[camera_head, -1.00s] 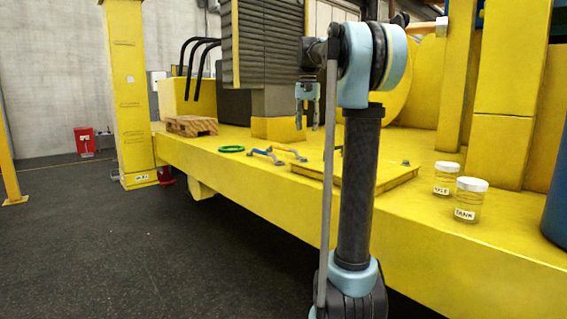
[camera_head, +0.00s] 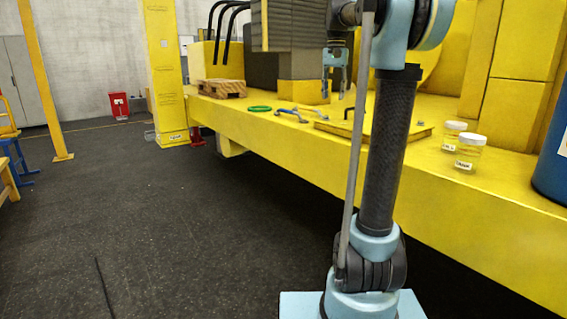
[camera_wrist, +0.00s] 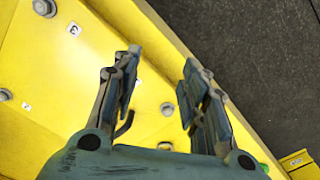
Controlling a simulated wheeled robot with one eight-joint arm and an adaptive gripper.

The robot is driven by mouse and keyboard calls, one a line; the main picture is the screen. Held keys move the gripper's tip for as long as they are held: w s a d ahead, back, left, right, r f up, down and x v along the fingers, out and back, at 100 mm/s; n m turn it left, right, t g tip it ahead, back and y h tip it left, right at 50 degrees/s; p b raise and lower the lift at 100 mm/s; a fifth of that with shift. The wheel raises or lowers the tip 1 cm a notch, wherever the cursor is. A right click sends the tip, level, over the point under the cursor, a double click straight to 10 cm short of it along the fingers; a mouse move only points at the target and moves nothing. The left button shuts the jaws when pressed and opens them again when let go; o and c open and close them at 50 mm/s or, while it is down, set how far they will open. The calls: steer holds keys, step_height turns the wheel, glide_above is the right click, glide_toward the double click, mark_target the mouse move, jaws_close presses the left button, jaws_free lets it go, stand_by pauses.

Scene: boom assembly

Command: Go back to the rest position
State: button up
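My gripper (camera_head: 335,75) hangs pointing down above the yellow deck (camera_head: 270,132), at the end of my raised arm. In the wrist view its two fingers (camera_wrist: 160,70) stand apart with nothing between them, so it is open and empty. Below them the wrist view shows yellow deck surface (camera_wrist: 60,80) with bolts and small number labels. A dark hooked piece shows beside the left finger; I cannot tell what it is.
A green ring (camera_head: 260,109), a blue-handled tool (camera_head: 291,114), a pallet (camera_head: 222,88) and two lidded jars (camera_head: 470,151) lie on the deck. A blue barrel (camera_head: 553,160) stands at right. Dark floor (camera_head: 150,220) is clear at left. A red bin (camera_head: 119,105) stands farther back.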

steer(key=s+f+n+t, duration=0.2)
steer(key=s+f+n, duration=0.2)
steer(key=s+f, duration=3)
step_height(320, 180, down, 3)
steer(key=shift+s+d, duration=0.35)
steer(key=shift+d, duration=0.05)
